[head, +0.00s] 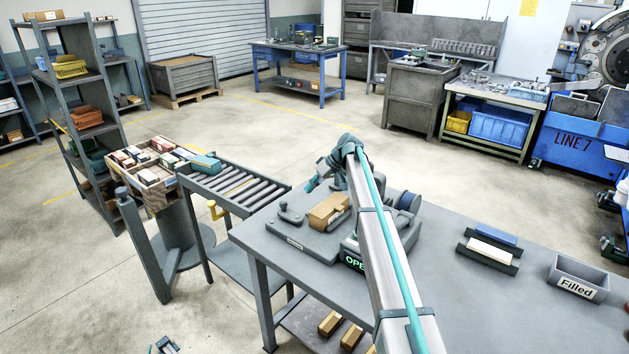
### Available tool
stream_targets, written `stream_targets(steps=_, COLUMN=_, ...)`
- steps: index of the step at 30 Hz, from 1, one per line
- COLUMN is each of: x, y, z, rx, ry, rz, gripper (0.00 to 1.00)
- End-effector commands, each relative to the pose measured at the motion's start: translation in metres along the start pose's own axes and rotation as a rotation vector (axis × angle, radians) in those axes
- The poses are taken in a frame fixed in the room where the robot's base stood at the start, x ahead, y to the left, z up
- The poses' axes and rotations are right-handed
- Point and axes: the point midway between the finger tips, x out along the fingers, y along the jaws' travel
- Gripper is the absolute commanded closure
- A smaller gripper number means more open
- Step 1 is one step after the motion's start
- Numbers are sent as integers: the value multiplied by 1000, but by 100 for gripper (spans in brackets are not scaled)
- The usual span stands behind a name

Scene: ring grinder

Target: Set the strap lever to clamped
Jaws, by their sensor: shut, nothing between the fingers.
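A grey fixture plate (296,240) lies on the table and bears a tan box (328,211). A small dark piece with a raised knob (290,214) stands at the plate's left; I cannot tell whether it is the strap lever. A green lit sign (355,262) reads "OPE", its end hidden behind my arm. A dark blue-grey spool (408,202) stands right of my arm. My arm crosses the station and hides part of it. My gripper (311,185) is small in view, shut and empty, behind the tan box and apart from the knob piece.
A roller conveyor (236,187) with a yellow handle (216,210) stands left of the table (480,320). A dark holder (488,252) with blue and white blocks and a grey "Filled" bin (578,278) sit at the table's right. The table between the arm and the holder is clear.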

Motion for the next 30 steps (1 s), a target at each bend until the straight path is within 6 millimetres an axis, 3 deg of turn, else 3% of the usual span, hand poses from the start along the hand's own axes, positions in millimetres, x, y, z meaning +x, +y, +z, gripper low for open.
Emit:
stream_targets(steps=8, x=52, y=-2, z=-2, rx=-1, ry=-1, rz=-1, gripper=100)
stream_targets(steps=10, x=54, y=-16, z=-2, rx=-3, ry=-1, rz=-1, gripper=100)
stream_targets(steps=16, x=63, y=-33, z=-2, rx=-1, ry=0, rz=0, gripper=100)
stream_targets(steps=30, x=68, y=-37, z=-2, rx=-1, ry=0, rz=0, gripper=100)
